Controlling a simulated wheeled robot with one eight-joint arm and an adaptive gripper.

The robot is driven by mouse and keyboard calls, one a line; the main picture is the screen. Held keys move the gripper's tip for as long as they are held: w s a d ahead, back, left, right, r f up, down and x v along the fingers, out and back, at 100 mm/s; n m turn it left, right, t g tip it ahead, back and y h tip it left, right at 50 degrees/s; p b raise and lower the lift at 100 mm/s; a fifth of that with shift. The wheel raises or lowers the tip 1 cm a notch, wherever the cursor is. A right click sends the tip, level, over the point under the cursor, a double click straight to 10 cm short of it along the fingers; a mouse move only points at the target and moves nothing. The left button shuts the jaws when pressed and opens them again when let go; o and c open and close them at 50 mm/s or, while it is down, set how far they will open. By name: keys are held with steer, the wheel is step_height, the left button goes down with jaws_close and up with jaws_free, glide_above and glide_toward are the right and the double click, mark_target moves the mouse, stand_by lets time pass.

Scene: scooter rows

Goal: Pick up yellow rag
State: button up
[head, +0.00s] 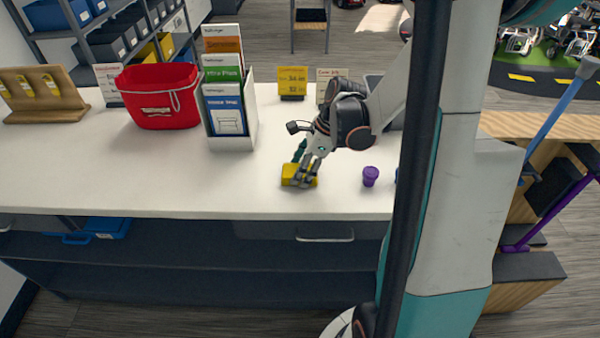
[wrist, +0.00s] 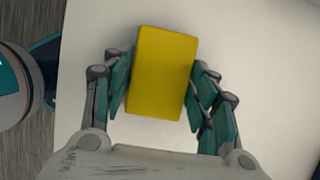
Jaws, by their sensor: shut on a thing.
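The yellow rag (head: 289,174) is a small folded block at the front part of the white counter in the head view. In the wrist view the rag (wrist: 162,70) stands between the two fingers, tilted slightly. My gripper (head: 304,172) reaches down over it from the upper right. In the wrist view my gripper (wrist: 160,92) has its teal finger pads on both sides of the rag, shut on it. The fingers cover part of the rag in the head view. I cannot tell whether the rag is clear of the counter.
A purple cup-like object (head: 370,176) stands right of my gripper on the counter (head: 120,180). A brochure holder (head: 233,143), a red basket (head: 160,98) and a yellow sign (head: 292,82) stand behind. The counter's front left is clear.

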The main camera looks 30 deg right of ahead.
step_height(320, 180, up, 20)
steer(key=p, duration=0.6)
steer(key=shift+r+p, duration=0.25)
steer(key=shift+p, duration=0.1)
steer(key=o, duration=0.3)
steer(key=shift+c, duration=1.4)
